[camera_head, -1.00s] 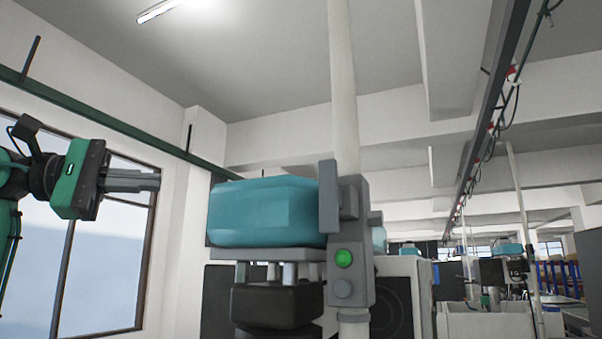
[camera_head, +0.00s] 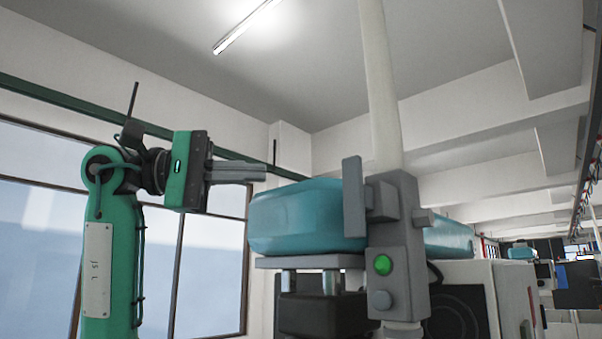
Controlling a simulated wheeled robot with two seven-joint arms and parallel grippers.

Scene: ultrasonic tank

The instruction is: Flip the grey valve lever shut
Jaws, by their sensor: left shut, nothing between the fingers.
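The grey valve lever (camera_head: 354,211) is an upright flat bar on the left side of a grey valve box (camera_head: 395,245), joined to it by a short block. The box sits on a pale vertical pipe (camera_head: 380,90) and carries a green button and a grey knob. My left gripper (camera_head: 262,172) is shut and empty. Its fingers point right, towards the lever, with a clear gap in the picture between the fingertips and the lever. My right gripper is not in view.
A teal rounded body (camera_head: 300,220) on a grey plate lies left of the lever, just below my left fingers in the picture. A pale cabinet (camera_head: 475,285) stands behind the box. Windows line the left wall.

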